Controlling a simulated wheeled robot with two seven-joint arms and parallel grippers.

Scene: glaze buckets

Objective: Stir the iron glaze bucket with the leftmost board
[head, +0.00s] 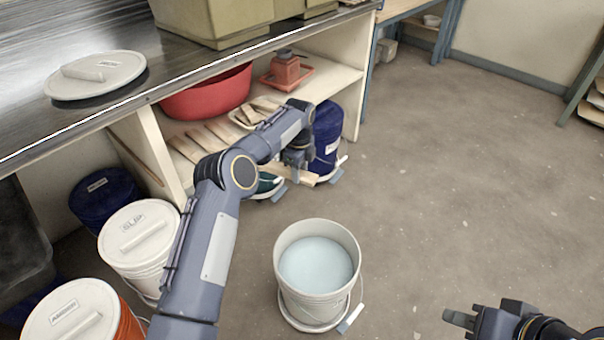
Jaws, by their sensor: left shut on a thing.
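My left gripper (294,160) reaches to the low shelf's right end and is shut on a pale wooden board (308,180), partly hidden by the gripper and arm. The board is above a teal bucket (268,186) and beside a blue bucket (328,145). More boards (187,150) lie side by side on the low shelf. An open white bucket (315,266) of pale blue liquid stands on the floor. I cannot read which bucket is iron. My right gripper (460,318) is at the bottom right, apart from everything; its opening is unclear.
Lidded buckets marked SLIP (140,235) and AMBER (72,318) stand at the left, near a dark blue bucket (102,195). A red basin (208,95) is on the shelf. A white lid (95,75) lies on the dark counter (170,75). The floor at right is clear.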

